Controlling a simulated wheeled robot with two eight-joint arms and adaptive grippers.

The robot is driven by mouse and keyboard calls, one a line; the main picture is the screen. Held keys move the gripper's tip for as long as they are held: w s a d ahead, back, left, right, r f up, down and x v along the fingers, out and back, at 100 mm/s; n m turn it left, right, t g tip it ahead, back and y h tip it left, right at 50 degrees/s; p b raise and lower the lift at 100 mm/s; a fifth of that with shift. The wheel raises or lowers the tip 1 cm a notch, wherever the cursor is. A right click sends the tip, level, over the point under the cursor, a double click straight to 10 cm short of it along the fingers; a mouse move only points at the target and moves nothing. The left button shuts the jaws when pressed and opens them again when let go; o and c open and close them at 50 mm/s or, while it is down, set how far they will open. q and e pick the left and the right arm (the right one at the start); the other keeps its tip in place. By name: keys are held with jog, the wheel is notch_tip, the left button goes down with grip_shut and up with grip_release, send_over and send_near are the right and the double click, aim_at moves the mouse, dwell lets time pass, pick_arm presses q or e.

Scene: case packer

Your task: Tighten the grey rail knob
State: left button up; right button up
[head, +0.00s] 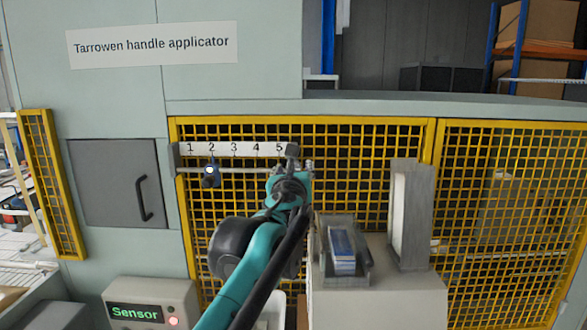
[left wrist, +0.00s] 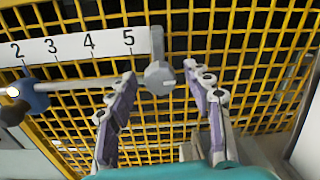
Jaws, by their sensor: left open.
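The grey knob (head: 292,151) sits at the right end of the horizontal rail (head: 241,170), just past the number 5. In the left wrist view the grey knob (left wrist: 158,78) shows between the tips of my left gripper (left wrist: 160,84), with a gap on both sides. In the head view my left gripper (head: 290,172) is open in front of the rail end and partly hidden by its own wrist. A dark blue slider (head: 210,176) with a bright spot sits on the rail under the number 2. My right gripper is not in view.
A white number strip (head: 234,149) runs above the rail. Yellow mesh guarding (head: 360,135) lies behind it. A grey stand with a holder of blue-and-white packs (head: 342,250) and a tall grey chute (head: 410,215) is to the right. A sensor box (head: 150,302) with a green display stands lower left.

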pick_arm(q)
jog(key=c, duration=1.2)
jog(key=shift+o, duration=0.2)
jog(key=shift+n, duration=0.4)
jog(key=shift+f+n+y+p, duration=0.1)
jog(key=shift+n+y+p, duration=0.3)
jog(key=shift+n, duration=8.3)
